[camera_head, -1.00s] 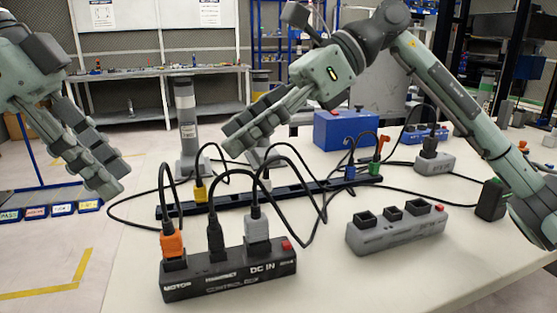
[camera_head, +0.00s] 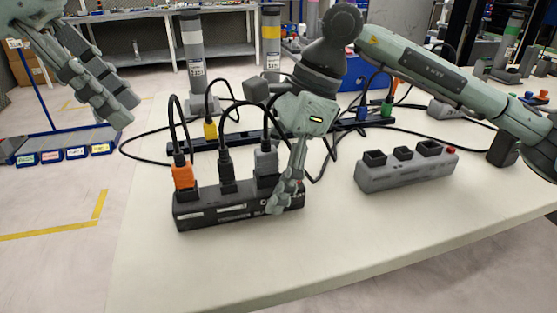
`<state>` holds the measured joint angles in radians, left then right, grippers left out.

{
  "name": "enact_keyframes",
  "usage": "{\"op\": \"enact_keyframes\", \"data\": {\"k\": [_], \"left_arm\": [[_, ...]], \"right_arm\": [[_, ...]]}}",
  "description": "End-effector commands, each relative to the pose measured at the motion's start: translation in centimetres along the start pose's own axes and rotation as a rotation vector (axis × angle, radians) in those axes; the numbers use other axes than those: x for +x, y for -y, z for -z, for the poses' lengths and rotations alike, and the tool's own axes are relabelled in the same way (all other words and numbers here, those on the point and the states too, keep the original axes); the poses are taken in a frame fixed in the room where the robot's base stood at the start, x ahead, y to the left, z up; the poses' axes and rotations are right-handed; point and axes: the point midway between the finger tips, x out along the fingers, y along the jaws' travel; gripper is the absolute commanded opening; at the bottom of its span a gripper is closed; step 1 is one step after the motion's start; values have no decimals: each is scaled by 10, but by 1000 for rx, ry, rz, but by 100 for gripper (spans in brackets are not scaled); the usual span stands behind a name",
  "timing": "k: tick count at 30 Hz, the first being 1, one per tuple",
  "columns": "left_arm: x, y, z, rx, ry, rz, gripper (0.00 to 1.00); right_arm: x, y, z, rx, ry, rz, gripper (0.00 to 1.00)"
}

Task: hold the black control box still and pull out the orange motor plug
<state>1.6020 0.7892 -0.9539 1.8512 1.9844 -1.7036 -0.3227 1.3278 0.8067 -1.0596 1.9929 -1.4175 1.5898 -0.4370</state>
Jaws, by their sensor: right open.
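The black control box (camera_head: 215,213) lies on the table at centre left, with the orange motor plug (camera_head: 184,176) upright in its left socket. A black plug (camera_head: 227,175) and a grey plug (camera_head: 266,162) stand in its other sockets. My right gripper (camera_head: 281,197) points down at the box's right end, open. Its fingers cover part of the front lettering; whether they touch the box is unclear. My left gripper (camera_head: 122,110) is open and empty, raised to the left of the box, apart from the plug.
A grey socket block (camera_head: 400,174) with empty sockets stands to the right. Behind the box runs a black rail (camera_head: 190,145) with a yellow plug (camera_head: 210,130). Loose black cables arch over the box. The table (camera_head: 240,265) in front is clear.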

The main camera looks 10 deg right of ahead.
Motion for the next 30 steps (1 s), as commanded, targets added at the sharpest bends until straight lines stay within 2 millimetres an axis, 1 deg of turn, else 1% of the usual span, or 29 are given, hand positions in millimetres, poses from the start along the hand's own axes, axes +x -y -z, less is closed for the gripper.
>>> {"op": "enact_keyframes", "data": {"k": [3,9,10,24,25,27,30], "left_arm": [[0,0,0,0,0,0,34],[0,0,0,0,0,0,34],[0,0,0,0,0,0,34],[0,0,0,0,0,0,34],[0,0,0,0,0,0,36],[0,0,1,1,5,-2,42],[4,-1,9,7,50,-14,42]], "right_arm": [[4,0,0,-1,0,-1,67],[4,0,0,0,1,0,67],[4,0,0,0,1,0,66],[4,0,0,0,1,0,8],[4,0,0,0,1,0,6],[4,0,0,0,1,0,6],[4,0,0,0,1,0,6]]}}
